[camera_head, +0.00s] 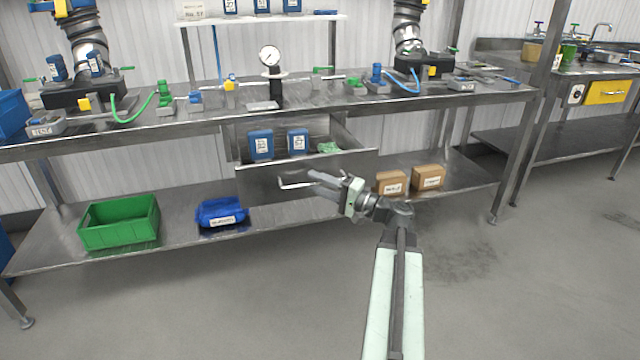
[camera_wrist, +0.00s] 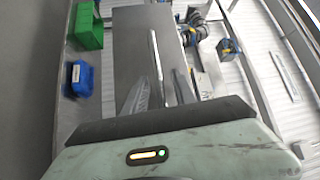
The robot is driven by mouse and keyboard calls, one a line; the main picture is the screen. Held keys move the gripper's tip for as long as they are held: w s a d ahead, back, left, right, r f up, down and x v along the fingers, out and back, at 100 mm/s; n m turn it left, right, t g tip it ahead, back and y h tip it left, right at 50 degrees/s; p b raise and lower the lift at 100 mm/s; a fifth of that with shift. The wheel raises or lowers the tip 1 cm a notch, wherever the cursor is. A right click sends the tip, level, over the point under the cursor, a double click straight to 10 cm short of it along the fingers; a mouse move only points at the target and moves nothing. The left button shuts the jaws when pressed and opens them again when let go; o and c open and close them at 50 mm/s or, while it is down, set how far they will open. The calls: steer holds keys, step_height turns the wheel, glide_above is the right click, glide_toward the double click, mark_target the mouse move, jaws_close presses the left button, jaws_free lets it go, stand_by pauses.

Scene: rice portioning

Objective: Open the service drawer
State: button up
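The service drawer (camera_head: 254,184) hangs under the workbench top and stands pulled out, its inside visible. It holds two blue labelled boxes (camera_head: 261,145) (camera_head: 298,142) and a green item (camera_head: 328,148). A thin bar handle (camera_head: 292,184) runs along its front. My gripper (camera_head: 318,182) is at the right part of this handle. In the wrist view, the fingers of my gripper (camera_wrist: 162,88) stand apart, with the handle (camera_wrist: 155,55) reaching between them. Whether either finger touches the handle cannot be told.
Fittings, hoses and a gauge (camera_head: 269,57) crowd the bench top. The floor (camera_head: 250,310) in front is clear.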

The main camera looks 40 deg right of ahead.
steer(key=shift+s+d+f, duration=0.1)
steer(key=shift+s, duration=0.2)
steer(key=r+b+v, duration=0.1)
steer(key=v, duration=0.6)
steer(key=shift+f, duration=0.45)
steer(key=shift+s, duration=0.1)
